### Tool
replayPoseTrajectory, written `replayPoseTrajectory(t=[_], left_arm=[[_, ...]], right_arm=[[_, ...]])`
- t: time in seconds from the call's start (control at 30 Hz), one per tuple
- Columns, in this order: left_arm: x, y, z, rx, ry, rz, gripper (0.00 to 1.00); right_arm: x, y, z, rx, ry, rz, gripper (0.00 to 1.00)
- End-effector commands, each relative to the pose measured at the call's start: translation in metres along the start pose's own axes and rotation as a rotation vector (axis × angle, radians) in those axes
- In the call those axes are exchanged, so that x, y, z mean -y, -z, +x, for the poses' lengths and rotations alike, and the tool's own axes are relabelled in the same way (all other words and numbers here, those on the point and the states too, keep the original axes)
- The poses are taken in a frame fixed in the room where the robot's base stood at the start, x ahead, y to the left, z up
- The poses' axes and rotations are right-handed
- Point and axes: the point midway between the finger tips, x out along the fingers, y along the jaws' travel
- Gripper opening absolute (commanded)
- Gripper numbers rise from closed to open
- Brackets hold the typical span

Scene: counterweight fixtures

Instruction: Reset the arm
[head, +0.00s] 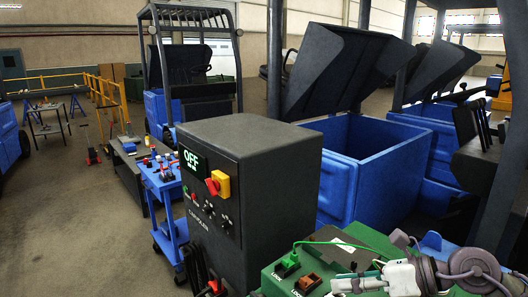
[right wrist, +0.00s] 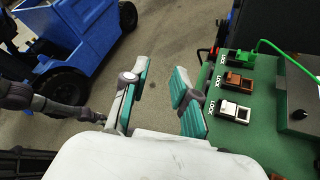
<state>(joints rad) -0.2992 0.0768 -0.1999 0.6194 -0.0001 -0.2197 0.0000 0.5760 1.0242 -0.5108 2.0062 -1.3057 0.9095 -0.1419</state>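My right gripper (head: 352,281) reaches in from the lower right of the head view, over the green board (head: 325,255). In the right wrist view the same gripper (right wrist: 162,68) shows its two teal-padded fingers spread apart, with only floor visible between them. It is open and empty. The board stands close to the right of the fingers there. My left gripper does not show in the head view.
A dark controller box (head: 270,190) reads OFF and has a red and yellow switch (head: 218,184). The board carries a green (right wrist: 240,59), a brown (right wrist: 238,83) and a white connector (right wrist: 233,110). A green cable (head: 330,243) leaves the green one. Blue forklifts (head: 370,165) stand behind.

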Motion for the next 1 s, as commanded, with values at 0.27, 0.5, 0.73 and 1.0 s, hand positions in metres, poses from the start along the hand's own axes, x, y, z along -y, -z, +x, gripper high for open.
replayPoseTrajectory(t=[0.27, 0.5, 0.73, 1.0], left_arm=[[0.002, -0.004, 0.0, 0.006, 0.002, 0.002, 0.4], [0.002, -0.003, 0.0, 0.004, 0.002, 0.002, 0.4], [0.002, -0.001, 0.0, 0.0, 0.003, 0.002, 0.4], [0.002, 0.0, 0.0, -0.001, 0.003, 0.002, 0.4]], right_arm=[[-0.053, -0.061, 0.015, 0.7, -0.366, 0.615, 0.28], [0.026, -0.016, -0.02, 1.237, -0.334, 1.419, 0.28], [0.072, 0.144, -0.019, 1.528, 0.035, 2.201, 0.28], [0.033, 0.276, -0.008, -1.535, -0.489, -2.679, 0.28]])
